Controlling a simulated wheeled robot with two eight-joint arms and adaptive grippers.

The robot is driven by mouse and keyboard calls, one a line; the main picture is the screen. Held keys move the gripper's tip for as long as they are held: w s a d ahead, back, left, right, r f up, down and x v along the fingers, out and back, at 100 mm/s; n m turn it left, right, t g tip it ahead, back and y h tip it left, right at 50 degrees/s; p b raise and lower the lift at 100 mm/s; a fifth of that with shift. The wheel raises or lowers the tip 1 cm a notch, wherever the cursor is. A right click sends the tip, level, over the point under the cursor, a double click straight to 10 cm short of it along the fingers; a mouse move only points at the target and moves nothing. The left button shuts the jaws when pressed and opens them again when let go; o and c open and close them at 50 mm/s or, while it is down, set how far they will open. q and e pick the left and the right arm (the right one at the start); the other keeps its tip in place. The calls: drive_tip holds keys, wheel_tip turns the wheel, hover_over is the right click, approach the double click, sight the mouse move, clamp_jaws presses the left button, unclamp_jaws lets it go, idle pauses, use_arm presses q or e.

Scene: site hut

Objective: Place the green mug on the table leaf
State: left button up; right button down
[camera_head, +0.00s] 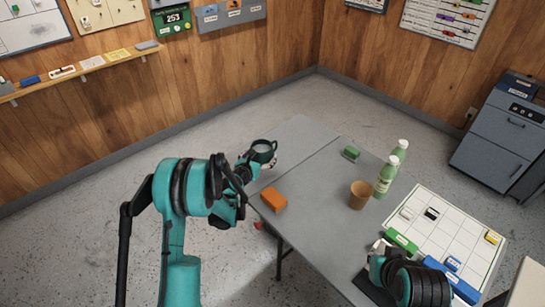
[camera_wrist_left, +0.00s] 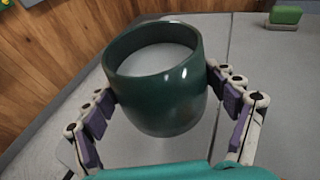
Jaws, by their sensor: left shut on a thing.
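The dark green mug (camera_head: 263,149) is upright between the fingers of my left gripper (camera_head: 265,162). In the left wrist view the mug (camera_wrist_left: 155,85) shows its open rim, with a finger pressed on each side. My left gripper (camera_wrist_left: 168,100) is shut on it. The mug is over the table leaf (camera_head: 300,132), the grey far-left section beyond a seam; whether its base touches the leaf is hidden. My right gripper (camera_head: 380,250) is low at the right, by the table's near part; its fingers are not clear.
An orange block (camera_head: 273,200) lies near the table's left edge. A green-topped sponge (camera_head: 351,153), a brown cup (camera_head: 359,195) and two green bottles (camera_head: 385,177) stand on the main tabletop. A white gridded board (camera_head: 455,232) with small blocks is at the right. The leaf's far part is clear.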

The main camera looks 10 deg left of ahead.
use_arm(q)
drive_tip(key=a+f, duration=0.1)
drive_tip(key=a+f+b, duration=0.1)
drive_tip(key=a, duration=0.1)
drive_tip(key=w+a+f, duration=0.1)
drive_tip(key=shift+a, duration=0.2)
drive_tip(key=shift+f+b, duration=1.2)
drive_tip(key=shift+f, duration=0.75)
drive_tip(key=shift+r, duration=0.1)
drive_tip(key=o, duration=0.9)
